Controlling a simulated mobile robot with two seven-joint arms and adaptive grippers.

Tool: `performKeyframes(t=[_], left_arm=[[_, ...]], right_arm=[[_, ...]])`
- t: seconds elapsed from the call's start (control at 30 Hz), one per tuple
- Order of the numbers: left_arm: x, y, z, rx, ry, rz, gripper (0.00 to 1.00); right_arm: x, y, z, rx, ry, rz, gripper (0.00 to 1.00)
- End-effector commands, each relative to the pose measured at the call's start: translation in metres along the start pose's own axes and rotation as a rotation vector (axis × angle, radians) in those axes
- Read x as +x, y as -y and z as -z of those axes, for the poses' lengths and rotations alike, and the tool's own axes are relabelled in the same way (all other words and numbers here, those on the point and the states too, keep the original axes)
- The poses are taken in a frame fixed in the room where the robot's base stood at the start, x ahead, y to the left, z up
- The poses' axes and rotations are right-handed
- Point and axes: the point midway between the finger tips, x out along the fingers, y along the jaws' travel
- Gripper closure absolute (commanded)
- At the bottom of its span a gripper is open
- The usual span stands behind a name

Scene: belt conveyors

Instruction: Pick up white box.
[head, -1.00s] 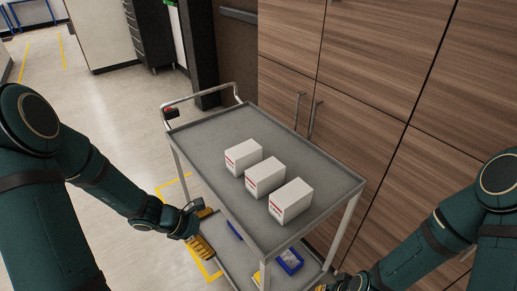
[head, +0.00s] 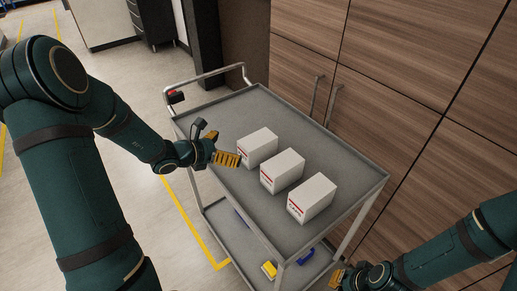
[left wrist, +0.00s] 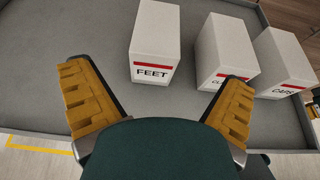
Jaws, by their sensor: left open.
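Three white boxes with red stripes stand in a row on the grey top tray of a cart. The far-left box (head: 259,146) also shows in the left wrist view (left wrist: 155,42), labelled "FEET". The middle box (head: 282,171) shows there too (left wrist: 227,50), and so does the near-right box (head: 312,199) with a "CAPS" label (left wrist: 285,62). My left gripper (head: 226,152) is open at the tray's left edge, close to the FEET box. In the wrist view its fingers point toward that box, which stands ahead of the tips. My right gripper (head: 340,277) is low at the bottom edge, partly cut off.
The cart's top tray (head: 222,118) has a raised rim and a handle at its far end. Its lower shelf (head: 235,235) holds a yellow item (head: 269,269) and a blue bin (head: 306,256). Wooden cabinets (head: 400,60) stand close behind the cart.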

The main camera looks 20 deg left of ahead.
Motion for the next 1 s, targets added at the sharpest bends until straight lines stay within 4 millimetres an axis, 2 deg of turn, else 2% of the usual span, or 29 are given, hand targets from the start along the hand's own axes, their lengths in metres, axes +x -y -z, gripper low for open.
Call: performKeyframes(t=[0.1,0.37,0.7,1.0], left_arm=[[0.021,0.0,0.001,-0.001,0.0,0.002,0.0],[0.04,0.0,0.001,0.001,-0.001,0.002,0.0],[0.083,-0.004,0.002,0.001,-0.001,0.002,0.0],[0.089,-0.004,0.002,0.0,-0.002,0.0,0.0]], right_arm=[[0.003,-0.001,-0.001,-0.001,0.003,0.0,1.0],[0.005,-0.002,-0.002,-0.002,0.005,0.001,1.0],[0.01,-0.004,-0.004,-0.003,0.01,0.001,1.0],[0.01,-0.004,-0.005,-0.003,0.011,0.001,1.0]])
